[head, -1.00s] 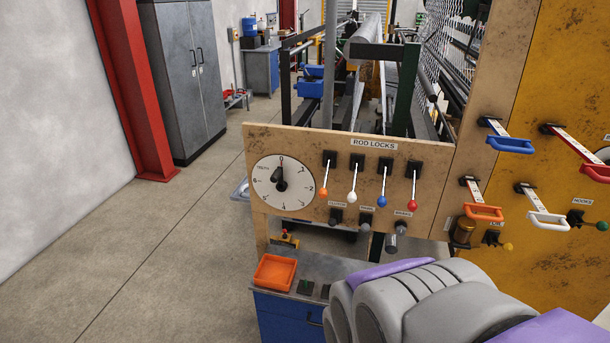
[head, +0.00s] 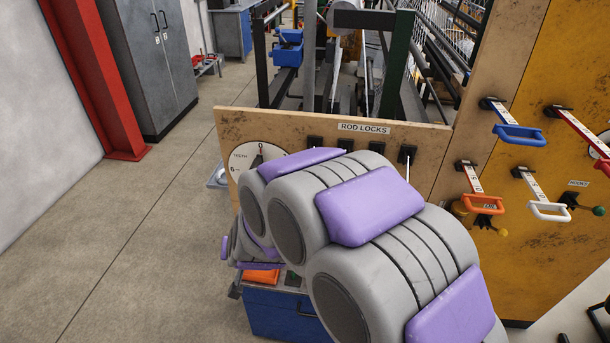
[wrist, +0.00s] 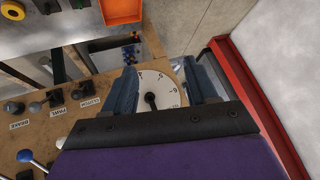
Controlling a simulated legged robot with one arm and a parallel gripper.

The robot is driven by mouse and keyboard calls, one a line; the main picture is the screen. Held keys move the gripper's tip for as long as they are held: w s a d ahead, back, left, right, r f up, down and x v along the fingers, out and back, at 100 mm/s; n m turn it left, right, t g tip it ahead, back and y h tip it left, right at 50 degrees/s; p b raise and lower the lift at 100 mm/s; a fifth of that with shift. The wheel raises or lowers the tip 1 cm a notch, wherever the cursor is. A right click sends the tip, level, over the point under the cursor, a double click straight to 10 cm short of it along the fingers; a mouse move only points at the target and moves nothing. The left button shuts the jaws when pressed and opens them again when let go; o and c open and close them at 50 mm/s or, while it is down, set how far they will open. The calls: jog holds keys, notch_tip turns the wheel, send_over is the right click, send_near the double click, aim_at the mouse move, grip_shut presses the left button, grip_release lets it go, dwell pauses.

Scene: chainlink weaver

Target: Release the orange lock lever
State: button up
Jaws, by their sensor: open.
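The orange-knobbed rod lock lever is hidden now, behind my arm in the head view and probably behind my gripper in the wrist view. Its panel (head: 420,135), labelled ROD LOCKS, shows only the lever mounts and one upper shaft (head: 407,165). In the wrist view my gripper (wrist: 161,85) is open and empty, with the round dial (wrist: 155,90) beyond its fingers. A blue lever knob (wrist: 25,155) and a white lever knob (wrist: 60,142) show to the left of my gripper.
Knobs labelled clutch, pawl and brake (wrist: 38,106) stick out of the panel. An orange tray (wrist: 121,10) sits on the blue cabinet (head: 275,310). At the right, a yellow panel has an orange pull handle (head: 483,203) and a white one (head: 549,211). The floor at left is clear.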

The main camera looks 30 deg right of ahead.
jog(key=w+d+f+m+t+h+p, duration=0.1)
jog(key=w+d+f+m+t+h, duration=0.2)
jog(key=w+d+h, duration=0.5)
jog(key=s+d+r+t+h, duration=0.2)
jog(key=d+r+t+h, duration=0.15)
jog(key=d, duration=0.65)
jog(key=shift+n+g+h, duration=0.3)
jog(key=shift+g+h, duration=0.05)
jog(key=shift+h, duration=0.1)
jog(key=x, duration=1)
jog(key=b+x, duration=0.1)
jog(key=x, duration=0.4)
jog(key=shift+f, duration=0.4)
jog(key=shift+w+a, duration=0.15)
jog(key=shift+a, duration=0.15)
jog(key=shift+d, duration=0.2)
jog(key=c, duration=0.4)
grip_shut()
